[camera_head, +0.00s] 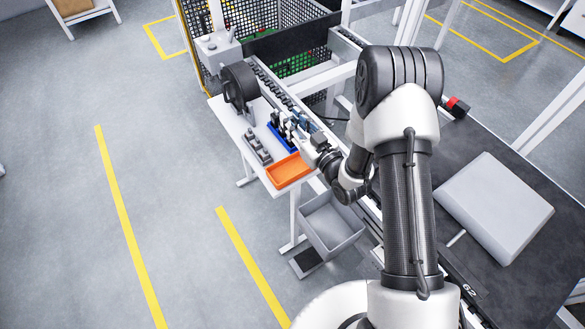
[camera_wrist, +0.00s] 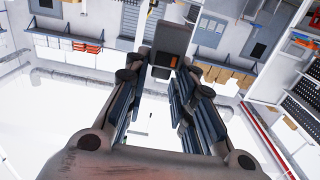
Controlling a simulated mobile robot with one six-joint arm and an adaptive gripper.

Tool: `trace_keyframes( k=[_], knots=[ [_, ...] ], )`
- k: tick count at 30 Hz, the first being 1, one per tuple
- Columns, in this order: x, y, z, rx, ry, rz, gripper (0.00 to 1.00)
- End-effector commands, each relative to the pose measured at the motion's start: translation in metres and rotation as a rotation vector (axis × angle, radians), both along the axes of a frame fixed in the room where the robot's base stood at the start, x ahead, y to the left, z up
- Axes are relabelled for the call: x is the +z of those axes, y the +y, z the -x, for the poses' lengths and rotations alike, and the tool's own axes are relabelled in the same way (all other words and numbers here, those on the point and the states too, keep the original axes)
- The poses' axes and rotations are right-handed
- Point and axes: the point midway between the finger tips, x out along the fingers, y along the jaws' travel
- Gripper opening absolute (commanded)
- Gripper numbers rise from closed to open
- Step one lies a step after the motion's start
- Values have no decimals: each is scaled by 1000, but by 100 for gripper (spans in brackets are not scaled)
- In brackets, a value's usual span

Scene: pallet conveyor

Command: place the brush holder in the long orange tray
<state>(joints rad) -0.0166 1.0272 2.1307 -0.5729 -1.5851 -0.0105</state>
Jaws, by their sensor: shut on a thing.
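The orange tray (camera_head: 289,171) lies at the near end of the white side table and looks empty. My gripper (camera_head: 321,143) is just beyond and to the right of the tray in the head view, above the table's edge by the conveyor. In the wrist view my gripper (camera_wrist: 167,78) has its two fingers shut on a dark grey block-like thing (camera_wrist: 173,40), which I take for the brush holder.
A blue rack (camera_head: 282,137) with several dark items and a grey holder row (camera_head: 256,146) stand beyond the tray on the white table (camera_head: 233,122). A black reel (camera_head: 240,84) stands at its far end. A grey bin (camera_head: 331,224) is below, near the tray.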

Motion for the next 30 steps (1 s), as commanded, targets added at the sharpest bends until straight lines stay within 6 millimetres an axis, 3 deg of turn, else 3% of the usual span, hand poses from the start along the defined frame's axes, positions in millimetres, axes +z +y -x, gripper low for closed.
trace_keyframes(
  k=[15, 26, 30],
  knots=[
    [-133, 1, 1, 4, 3, -1, 0],
    [-165, 1, 1, 4, 1, 0, 0],
    [-189, 1, 1, 4, 2, -1, 0]
  ],
)
